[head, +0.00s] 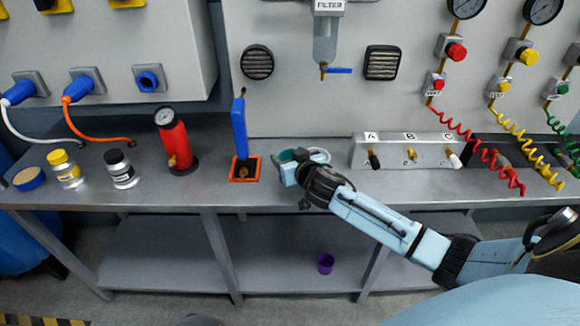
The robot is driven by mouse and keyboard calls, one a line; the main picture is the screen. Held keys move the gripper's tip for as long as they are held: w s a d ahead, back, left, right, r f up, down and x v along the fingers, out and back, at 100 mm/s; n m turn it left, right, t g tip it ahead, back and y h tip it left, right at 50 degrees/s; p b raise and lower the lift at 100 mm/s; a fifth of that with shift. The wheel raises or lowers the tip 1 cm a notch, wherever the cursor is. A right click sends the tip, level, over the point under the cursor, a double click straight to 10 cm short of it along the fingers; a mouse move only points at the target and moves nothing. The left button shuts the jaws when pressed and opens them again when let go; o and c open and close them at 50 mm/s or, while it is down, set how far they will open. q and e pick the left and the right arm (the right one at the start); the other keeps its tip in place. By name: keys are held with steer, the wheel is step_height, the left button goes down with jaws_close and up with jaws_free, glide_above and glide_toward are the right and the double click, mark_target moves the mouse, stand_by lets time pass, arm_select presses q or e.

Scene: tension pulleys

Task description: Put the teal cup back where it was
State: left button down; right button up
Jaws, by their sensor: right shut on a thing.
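The teal cup (287,156) is at my right gripper (291,170), above or on the middle of the grey metal bench. My right gripper reaches in from the right and is shut on the cup. The gripper and wrist hide part of the cup, and I cannot tell whether its base touches the bench. A white ring-shaped thing (321,155) shows just behind the wrist. My left gripper is not in view.
Left of the gripper, an orange-framed square (234,178) holds an upright blue lever (240,128). A red cylinder with a gauge (174,145) and small jars (66,168) stand further left. The A-B-C valve block (390,153) is to the right. A purple cup (325,263) sits on the lower shelf.

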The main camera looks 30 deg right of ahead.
steer(key=shift+f+b, duration=0.3)
steer(key=shift+f, duration=1.1)
steer(key=shift+f, duration=0.1)
steer(key=o, duration=1.1)
steer(key=shift+c, duration=0.2)
steer(key=shift+s+r, duration=0.2)
steer(key=shift+s, duration=0.05)
steer(key=p+v, duration=0.1)
steer(key=v, duration=1)
steer(key=shift+s+p, duration=0.2)
steer(key=shift+p, duration=0.1)
